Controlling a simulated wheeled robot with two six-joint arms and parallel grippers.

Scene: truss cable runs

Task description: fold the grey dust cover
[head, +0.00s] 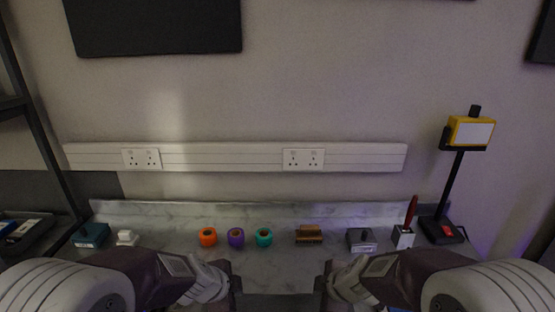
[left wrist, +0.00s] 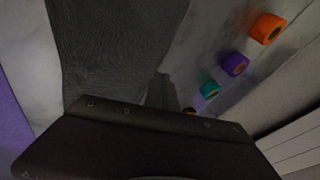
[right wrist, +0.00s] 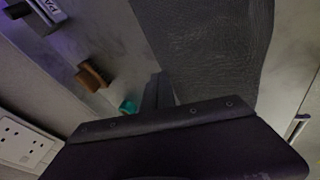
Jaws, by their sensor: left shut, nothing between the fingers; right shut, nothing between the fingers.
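The grey dust cover is a dark, wrinkled cloth. It spreads flat across the upper left of the left wrist view (left wrist: 115,50) and the upper middle of the right wrist view (right wrist: 210,50). I cannot make it out clearly in the head view, where my arms hide the front of the bench. My left gripper (head: 228,284) is shut and empty; its fingers (left wrist: 162,92) show beside the cloth's edge. My right gripper (head: 328,284) is shut and empty; its fingers (right wrist: 157,92) also show beside the cloth's edge. I cannot tell whether either touches the cloth.
Along the back of the grey bench (head: 280,268) stand orange (head: 208,237), purple (head: 236,238) and teal (head: 264,237) tape rolls, a brown brush (head: 309,234), a grey device (head: 361,240), a pen holder (head: 403,237) and a yellow lamp (head: 470,131). A blue block (head: 91,235) is at left.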

